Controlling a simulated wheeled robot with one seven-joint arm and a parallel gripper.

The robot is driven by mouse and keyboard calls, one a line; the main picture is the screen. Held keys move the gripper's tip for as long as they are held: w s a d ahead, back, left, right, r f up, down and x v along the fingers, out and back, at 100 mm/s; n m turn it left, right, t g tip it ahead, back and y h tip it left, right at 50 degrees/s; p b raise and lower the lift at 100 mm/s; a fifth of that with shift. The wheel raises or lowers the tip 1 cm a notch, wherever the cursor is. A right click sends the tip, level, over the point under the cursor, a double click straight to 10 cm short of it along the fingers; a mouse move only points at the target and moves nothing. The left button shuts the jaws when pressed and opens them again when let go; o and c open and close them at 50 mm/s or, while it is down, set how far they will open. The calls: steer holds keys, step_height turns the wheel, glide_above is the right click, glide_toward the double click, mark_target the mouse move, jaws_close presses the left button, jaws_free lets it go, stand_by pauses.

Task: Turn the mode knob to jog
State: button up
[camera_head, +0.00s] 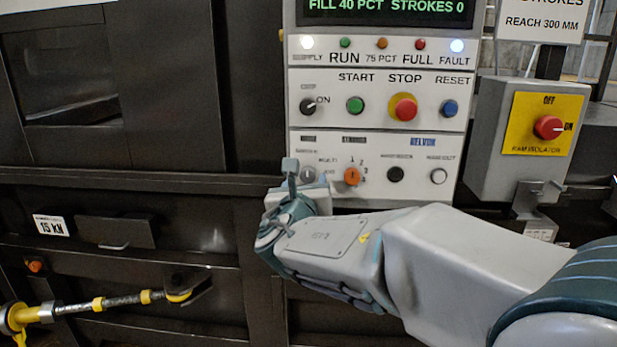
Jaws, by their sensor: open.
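The mode knob, a small silver-grey knob (308,174), is on the lower-left of the white control panel (440,205), under a dark label too small to read. "AUTO"-like lettering beside it is too blurred to make out, so its setting cannot be told. My gripper (305,182) is open at the panel's lower-left corner, in front of and around the knob's lower side. One finger stands up left of the knob; the other is lower right. The knob's lower part is partly hidden; contact cannot be told.
An orange selector (352,176) marked with numbers sits just right, then a black keyswitch-like knob (395,174) and a silver one (438,176). Above are green (355,105), red (405,108) and blue (449,108) buttons. A yellow-plated isolator (548,127) is at right.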

mark_target(308, 174)
steer(key=shift+w, duration=1.3)
steer(key=c, duration=1)
steer(key=shift+o, duration=0.2)
